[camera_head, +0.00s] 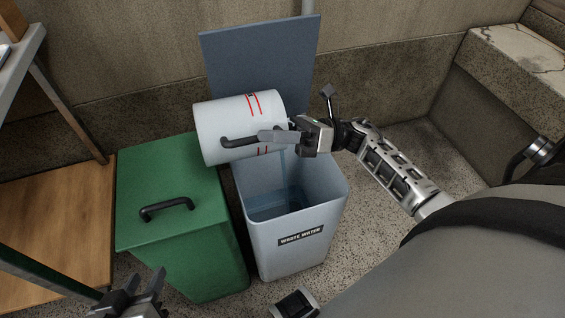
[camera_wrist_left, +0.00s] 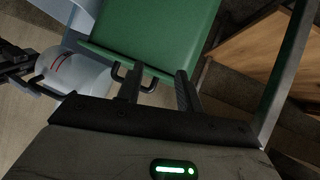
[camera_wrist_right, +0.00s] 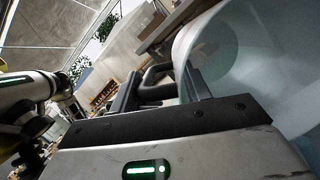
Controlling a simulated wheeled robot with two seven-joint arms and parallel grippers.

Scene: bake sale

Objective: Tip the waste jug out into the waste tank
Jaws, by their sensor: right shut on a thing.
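The waste jug (camera_head: 222,118) is white with red marks and a dark handle (camera_head: 240,141). It lies tipped on its side above the waste tank, its mouth towards the right. My right gripper (camera_head: 285,136) is shut on the handle; the jug also shows close up in the right wrist view (camera_wrist_right: 225,45). A thin stream seems to fall from the jug into the tank. The waste tank (camera_head: 300,258) is a pale grey-blue bin labelled "WASTE WATER", with its lid (camera_head: 258,60) raised behind and bluish water (camera_head: 280,205) inside. My left gripper (camera_head: 143,296) is open and empty at the lower left.
A green bin (camera_head: 170,225) with a closed lid and dark handle stands left of the tank, close beside it. A wooden shelf unit (camera_head: 60,225) is at the far left. A stone-topped ledge (camera_head: 520,55) is at the right. Speckled floor is clear right of the tank.

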